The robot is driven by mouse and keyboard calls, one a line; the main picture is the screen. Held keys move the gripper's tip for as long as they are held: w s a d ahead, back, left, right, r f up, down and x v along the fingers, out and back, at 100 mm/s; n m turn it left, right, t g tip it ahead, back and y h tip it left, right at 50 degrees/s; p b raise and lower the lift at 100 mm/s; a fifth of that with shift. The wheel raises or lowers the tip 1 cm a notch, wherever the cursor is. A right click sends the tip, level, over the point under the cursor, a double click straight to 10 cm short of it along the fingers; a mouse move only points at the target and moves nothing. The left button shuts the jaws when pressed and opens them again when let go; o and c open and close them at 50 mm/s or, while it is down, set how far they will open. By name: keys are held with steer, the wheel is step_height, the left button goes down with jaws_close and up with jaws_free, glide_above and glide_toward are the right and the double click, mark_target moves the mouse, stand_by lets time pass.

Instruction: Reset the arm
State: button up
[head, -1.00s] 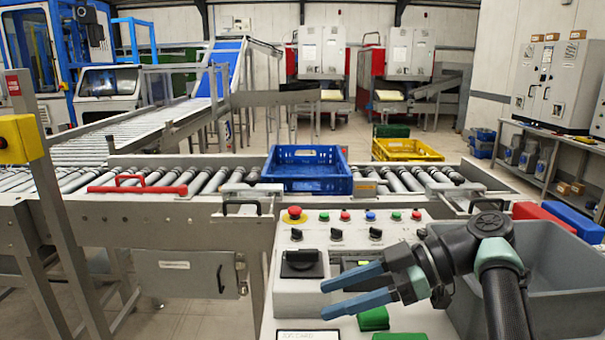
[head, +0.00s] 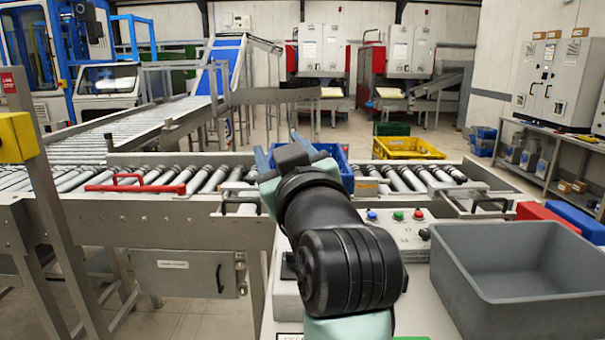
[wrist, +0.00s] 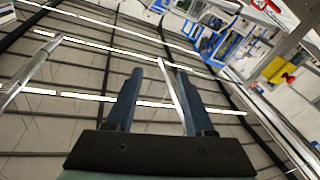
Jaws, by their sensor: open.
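My gripper (head: 288,150) is raised in front of the blue crate, fingers pointing away from me and upward. Its two blue fingers are apart with nothing between them, as the wrist view (wrist: 158,90) also shows. That view looks toward the ceiling and its light strips. My arm stands over the control panel (head: 415,236) and hides much of it, including its left buttons. The blue crate (head: 338,155) on the rollers is partly hidden behind my gripper.
A grey bin (head: 520,305) stands at the right of the panel. A yellow crate (head: 408,150) sits behind the conveyor. The air around my gripper looks clear.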

steer(key=s+d+r+m+t+h, duration=0.1)
steer(key=s+r+m+t+h, duration=0.25)
steer(key=s+r, duration=0.5)
steer(key=s+d+r+m+t+h, duration=0.25)
steer(key=s+r+t, duration=0.25)
steer(key=s, duration=0.7)
step_height(320, 180, up, 16)
steer(key=p, duration=1.5)
steer(key=shift+a+r+m+y+p, duration=0.15)
steer(key=shift+a+m+y+p, duration=0.15)
steer(key=shift+a+y+p, duration=0.1)
